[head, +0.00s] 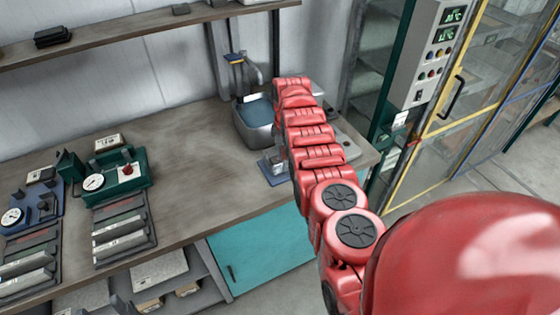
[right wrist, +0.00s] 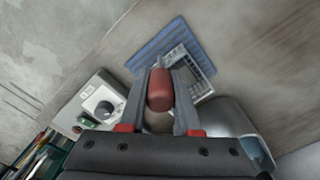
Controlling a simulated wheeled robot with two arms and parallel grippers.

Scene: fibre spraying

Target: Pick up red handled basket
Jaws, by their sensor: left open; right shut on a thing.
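In the right wrist view my right gripper (right wrist: 161,76) is shut on the red handle (right wrist: 160,92) of the basket. The grey mesh basket (right wrist: 186,68) shows beyond the fingers, over a blue striped patch (right wrist: 163,43). I cannot tell whether it touches the surface below. In the head view the basket (head: 277,168) shows just left of my red right arm, near the bench's front edge; the arm hides the right gripper and part of the basket.
A grey tub with blue contents (head: 255,118) stands behind the basket. A white box with a dial (right wrist: 101,107) is beside it in the wrist view. A green device (head: 118,178) and dark trays (head: 124,233) lie left. Bare bench (head: 200,160) lies between. A control panel (head: 429,55) stands right.

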